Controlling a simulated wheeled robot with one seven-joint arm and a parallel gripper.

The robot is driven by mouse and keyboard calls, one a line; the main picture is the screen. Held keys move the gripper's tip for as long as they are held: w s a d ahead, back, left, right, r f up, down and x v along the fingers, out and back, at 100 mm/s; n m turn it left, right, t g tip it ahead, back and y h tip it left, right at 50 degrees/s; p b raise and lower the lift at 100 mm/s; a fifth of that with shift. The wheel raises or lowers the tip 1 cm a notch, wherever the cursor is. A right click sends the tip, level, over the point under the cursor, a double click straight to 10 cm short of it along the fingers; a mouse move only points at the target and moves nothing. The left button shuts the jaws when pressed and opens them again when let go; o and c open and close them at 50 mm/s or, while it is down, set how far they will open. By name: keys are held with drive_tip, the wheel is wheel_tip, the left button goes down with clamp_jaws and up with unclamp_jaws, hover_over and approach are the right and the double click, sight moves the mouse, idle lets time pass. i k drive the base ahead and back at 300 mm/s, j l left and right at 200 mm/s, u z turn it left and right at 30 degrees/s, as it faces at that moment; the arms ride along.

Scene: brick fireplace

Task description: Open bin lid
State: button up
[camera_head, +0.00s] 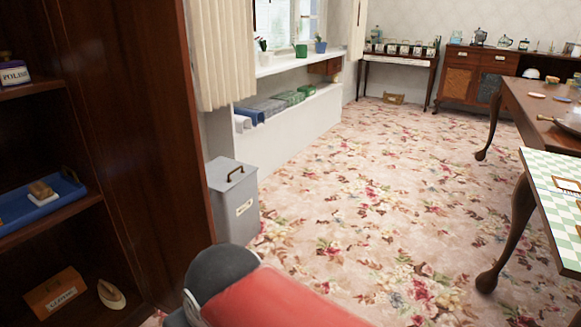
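A grey bin (232,213) stands upright on the carpet, left of centre, beside the wooden shelf unit. A pale label is on the bin's front face. A red and dark grey arm link of mine crosses the bottom of the view, just in front of the bin, and appears to cover part of its lower front. My gripper's fingers do not show.
The wooden shelf unit (155,150) fills the left side. A low white ledge (290,135) runs behind the bin under the window. Tables with curved legs (510,235) stand at the right. The flowered carpet (370,200) between is clear.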

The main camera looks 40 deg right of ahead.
sight(223, 173)
drive_tip(key=k+l+z, duration=0.2)
drive_tip(key=l, duration=0.15)
drive_tip(key=l+z, duration=0.15)
drive_tip(key=l, duration=0.25)
drive_tip(key=k+l+z, duration=0.2)
drive_tip(key=l, duration=0.2)
drive_tip(key=i+l+u, duration=0.1)
drive_tip(key=i, duration=0.45)
drive_tip(key=i+l+u, duration=0.1)
drive_tip(key=i+l, duration=0.3)
drive_tip(key=i, duration=0.15)
drive_tip(key=i+l+u, duration=0.1)
drive_tip(key=i+l, duration=0.2)
drive_tip(key=i, duration=0.25)
drive_tip(key=i+l+u, duration=0.1)
drive_tip(key=i+l, duration=0.25)
drive_tip(key=i, duration=0.2)
